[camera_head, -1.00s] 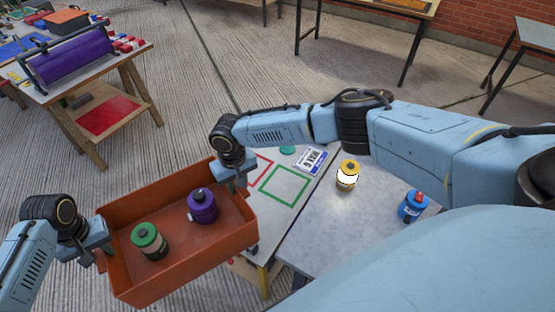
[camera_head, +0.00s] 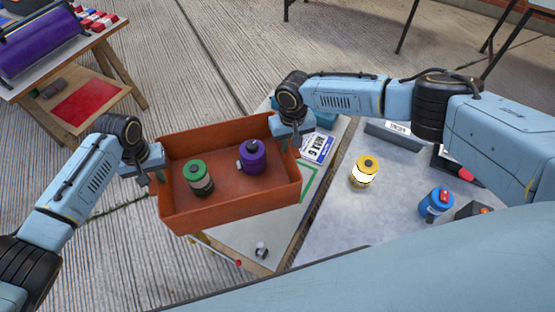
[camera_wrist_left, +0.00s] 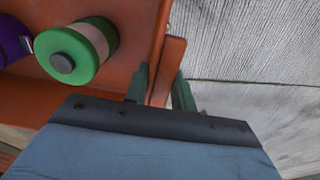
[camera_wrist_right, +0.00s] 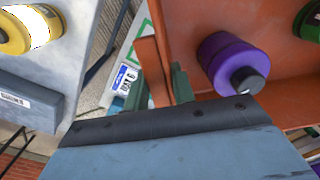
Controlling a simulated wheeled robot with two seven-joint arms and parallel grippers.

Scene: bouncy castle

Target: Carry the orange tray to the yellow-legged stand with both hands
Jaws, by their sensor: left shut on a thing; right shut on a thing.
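The orange tray (camera_head: 230,207) is held up between my two grippers, roughly level. It carries a green-lidded jar (camera_head: 199,178) and a purple jar (camera_head: 252,157), both upright. My left gripper (camera_head: 154,174) is shut on the tray's left end; the left wrist view shows its fingers (camera_wrist_left: 160,88) on either side of an orange tab. My right gripper (camera_head: 291,138) is shut on the right end, seen likewise in the right wrist view (camera_wrist_right: 162,78). The stand with a pale top (camera_head: 248,232) and yellow trim lies below and partly behind the tray, which hides much of it.
A grey table (camera_head: 335,225) beside the stand holds a yellow jar (camera_head: 364,173) and a blue canister (camera_head: 435,205). A printed card (camera_head: 317,147) lies near the stand's far right. A wooden bench (camera_head: 75,60) with a purple roller stands at the upper left.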

